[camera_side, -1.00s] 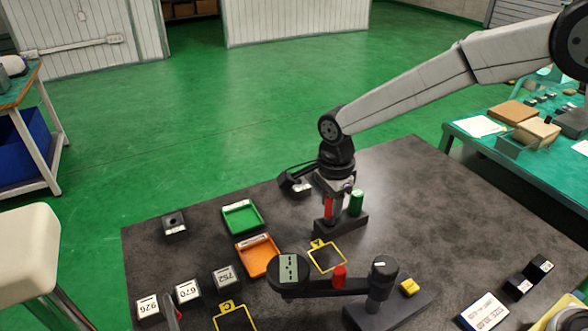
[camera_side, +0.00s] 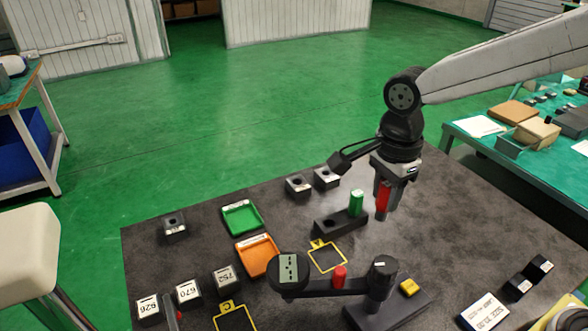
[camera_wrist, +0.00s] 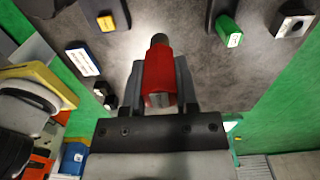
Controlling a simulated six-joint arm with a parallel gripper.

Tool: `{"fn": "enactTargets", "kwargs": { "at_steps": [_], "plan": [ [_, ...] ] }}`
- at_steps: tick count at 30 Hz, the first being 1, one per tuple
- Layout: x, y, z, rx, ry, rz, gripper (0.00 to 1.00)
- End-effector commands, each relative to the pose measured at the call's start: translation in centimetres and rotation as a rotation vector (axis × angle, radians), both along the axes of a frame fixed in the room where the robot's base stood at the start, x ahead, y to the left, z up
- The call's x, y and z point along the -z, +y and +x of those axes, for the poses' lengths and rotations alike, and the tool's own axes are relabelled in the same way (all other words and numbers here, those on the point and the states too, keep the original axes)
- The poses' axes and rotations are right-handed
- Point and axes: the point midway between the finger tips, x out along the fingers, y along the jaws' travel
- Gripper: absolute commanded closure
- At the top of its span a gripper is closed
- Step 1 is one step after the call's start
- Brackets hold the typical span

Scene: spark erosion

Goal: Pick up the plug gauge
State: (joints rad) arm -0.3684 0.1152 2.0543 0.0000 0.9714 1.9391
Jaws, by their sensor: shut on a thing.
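The plug gauge has a red handle (camera_side: 383,197) and, in the wrist view, a dark tip beyond its red body (camera_wrist: 160,70). My gripper (camera_side: 386,190) is shut on the red handle. It holds the gauge in the air, to the right of the dark stand (camera_side: 331,225) and clear of it. A green-handled piece (camera_side: 356,203) stands upright in that stand; the green handle also shows in the wrist view (camera_wrist: 226,26). In the wrist view, one finger lies on each side of the red body.
A dial instrument (camera_side: 288,268) on an arm with a dark base (camera_side: 400,312) stands in front. Green (camera_side: 242,217) and orange (camera_side: 257,255) trays and labelled blocks (camera_side: 188,291) are at left. Two holed blocks (camera_side: 299,186) lie behind the stand.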

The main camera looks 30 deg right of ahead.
Motion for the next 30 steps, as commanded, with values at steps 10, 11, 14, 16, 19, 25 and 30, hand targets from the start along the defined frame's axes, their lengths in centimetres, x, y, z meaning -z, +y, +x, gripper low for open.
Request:
{"fn": "enactTargets", "kwargs": {
  "at_steps": [10,11,14,16,19,25,30],
  "plan": [
    [-1.2,-0.7,-2.6,0.0,0.0,0.0,1.0],
    [-1.2,-0.8,-2.7,0.0,-0.001,0.0,1.0],
    [-1.3,-0.8,-2.9,0.0,0.0,0.0,1.0],
    [-1.3,-0.8,-3.0,0.0,0.0,0.0,1.0],
    [-1.4,-0.9,-3.0,0.0,0.0,0.0,1.0],
    [-1.3,-0.9,-3.0,0.0,0.0,0.0,1.0],
    [-1.3,-0.9,-3.0,0.0,0.0,0.0,1.0]
  ]
}}
